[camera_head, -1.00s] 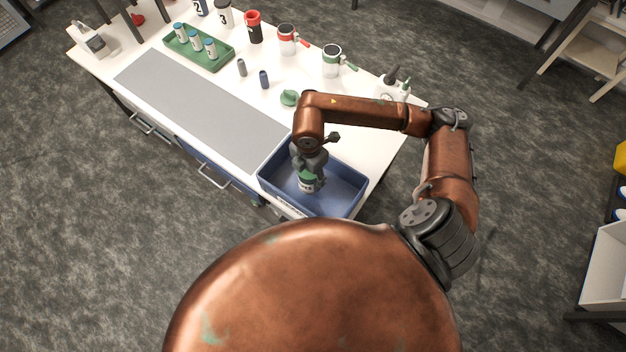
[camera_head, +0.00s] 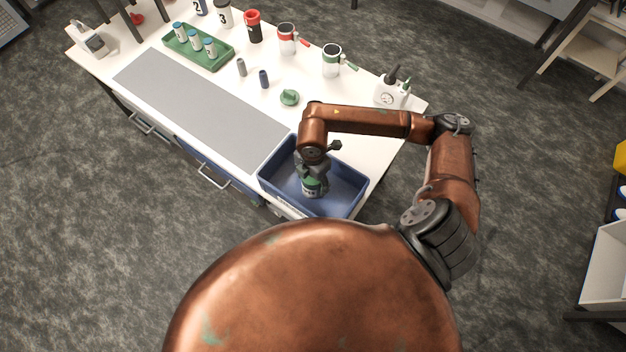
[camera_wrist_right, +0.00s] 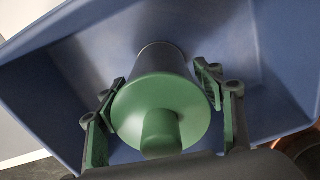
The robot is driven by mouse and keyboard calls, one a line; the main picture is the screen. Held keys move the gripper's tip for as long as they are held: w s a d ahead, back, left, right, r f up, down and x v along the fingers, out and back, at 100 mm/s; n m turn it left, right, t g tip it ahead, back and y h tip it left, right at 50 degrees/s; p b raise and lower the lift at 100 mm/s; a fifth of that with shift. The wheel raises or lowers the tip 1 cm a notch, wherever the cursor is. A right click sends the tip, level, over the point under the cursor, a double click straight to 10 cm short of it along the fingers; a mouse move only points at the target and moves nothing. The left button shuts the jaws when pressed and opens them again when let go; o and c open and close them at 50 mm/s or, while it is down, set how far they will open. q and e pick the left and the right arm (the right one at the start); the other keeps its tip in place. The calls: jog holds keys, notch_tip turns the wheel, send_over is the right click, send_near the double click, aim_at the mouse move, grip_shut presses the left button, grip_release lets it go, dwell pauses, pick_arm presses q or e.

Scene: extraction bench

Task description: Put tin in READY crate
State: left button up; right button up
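The tin (camera_head: 313,191) is a dark can with a pale label band and a green knobbed lid. It is upright inside the blue crate (camera_head: 347,208) at the near right end of the bench. The crate's front label is too small to read. My right gripper (camera_head: 312,180) reaches down into the crate with its fingers on both sides of the tin. Whether the tin's base touches the crate floor cannot be told. My left gripper is out of view.
A loose green lid (camera_head: 289,97) lies on the bench behind the crate. A grey mat (camera_head: 200,105), a green tray (camera_head: 222,60) of vials, two small dark cylinders and several jars stand farther back. A white holder (camera_head: 388,95) stands near my right forearm.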

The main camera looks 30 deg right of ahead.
jog(key=shift+o, duration=0.2)
jog(key=shift+r, duration=0.1)
jog(key=shift+r, duration=0.25)
notch_tip(320, 180, up, 12)
jog(key=shift+f+p, duration=0.15)
jog(key=shift+p, duration=0.3)
